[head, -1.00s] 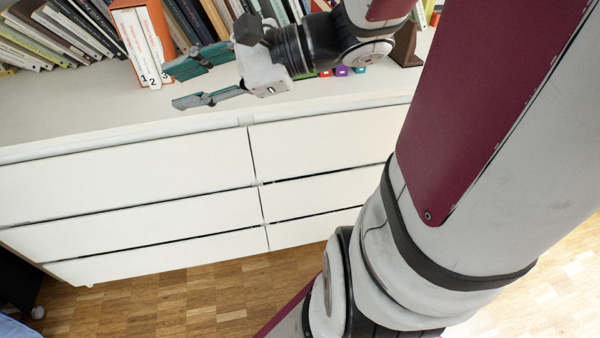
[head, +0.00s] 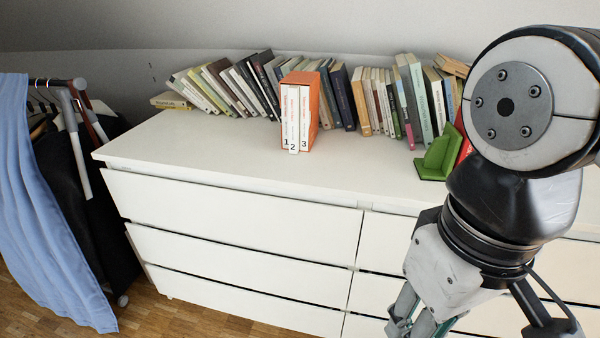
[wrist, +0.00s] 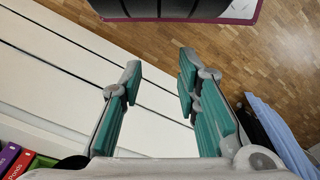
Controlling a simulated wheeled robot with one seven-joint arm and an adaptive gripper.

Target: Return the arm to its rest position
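My gripper (wrist: 157,85) shows in the wrist view with its two teal-padded fingers spread apart and nothing between them. In the head view my gripper (head: 421,324) hangs at the lower right, pointing down, in front of the dresser, with its fingertips cut off by the bottom edge. My arm fills the right side of the head view and hides part of the dresser. The white dresser (head: 240,220) has its visible drawers shut.
Books (head: 230,85) line the back of the dresser top, with an orange box set (head: 314,105) in front and a green bookend (head: 437,155) near my arm. A clothes rack with a blue cloth (head: 40,200) stands at left. Wooden floor (wrist: 235,45) is open.

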